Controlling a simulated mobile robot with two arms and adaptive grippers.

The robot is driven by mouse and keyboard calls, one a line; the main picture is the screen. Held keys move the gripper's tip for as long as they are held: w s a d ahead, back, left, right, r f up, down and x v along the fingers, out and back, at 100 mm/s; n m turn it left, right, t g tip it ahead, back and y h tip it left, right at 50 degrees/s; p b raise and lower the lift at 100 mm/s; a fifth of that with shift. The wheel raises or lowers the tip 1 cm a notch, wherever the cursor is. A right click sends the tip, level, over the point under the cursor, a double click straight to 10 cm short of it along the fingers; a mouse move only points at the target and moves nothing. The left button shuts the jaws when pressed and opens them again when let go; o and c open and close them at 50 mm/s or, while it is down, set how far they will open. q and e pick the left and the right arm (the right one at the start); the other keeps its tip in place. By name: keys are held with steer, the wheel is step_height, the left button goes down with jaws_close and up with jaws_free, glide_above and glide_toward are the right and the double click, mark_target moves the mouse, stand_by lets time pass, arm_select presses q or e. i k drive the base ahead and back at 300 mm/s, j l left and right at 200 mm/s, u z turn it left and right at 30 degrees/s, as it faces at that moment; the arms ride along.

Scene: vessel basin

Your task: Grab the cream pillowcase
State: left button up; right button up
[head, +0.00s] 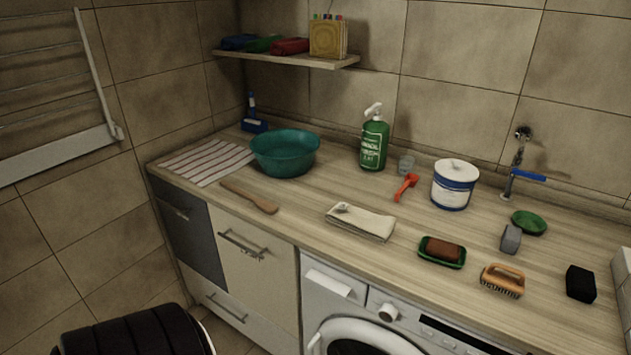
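A folded cream cloth, which looks like the cream pillowcase (361,222), lies flat on the wooden countertop (300,206) near its front edge, above the washing machine. Nothing covers it. Neither of my grippers shows in the head view.
The washing machine (390,320) stands below.

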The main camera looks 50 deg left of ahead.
mark_target(373, 227)
steer(key=u, duration=1.25)
